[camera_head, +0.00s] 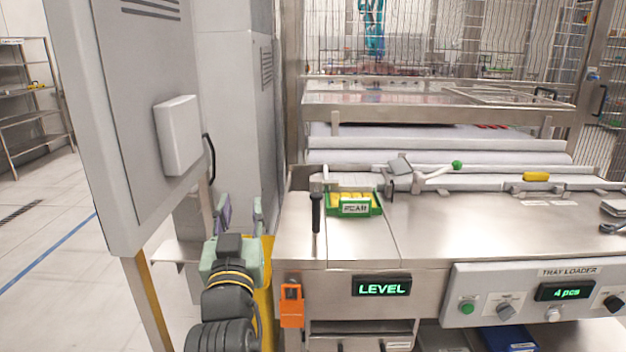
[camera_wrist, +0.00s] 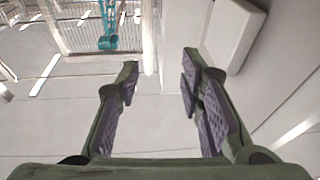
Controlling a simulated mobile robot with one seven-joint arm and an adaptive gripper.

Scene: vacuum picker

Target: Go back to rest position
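My gripper (camera_head: 238,214) is at the lower left of the head view, in front of the grey cabinet and left of the steel machine. Its two fingers with purple pads point up and away from my body. In the wrist view my gripper (camera_wrist: 160,95) shows its green fingers well apart, with nothing between them. Beyond the fingertips are a pale wall, a white box (camera_wrist: 233,32) and a wire fence.
The grey cabinet door (camera_head: 120,110) with a white box stands close at left. The steel worktop (camera_head: 430,228) holds a green tray (camera_head: 371,210) of yellow pieces, a black-handled lever (camera_head: 316,212) and a green-knobbed lever (camera_head: 457,165). Open floor lies far left.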

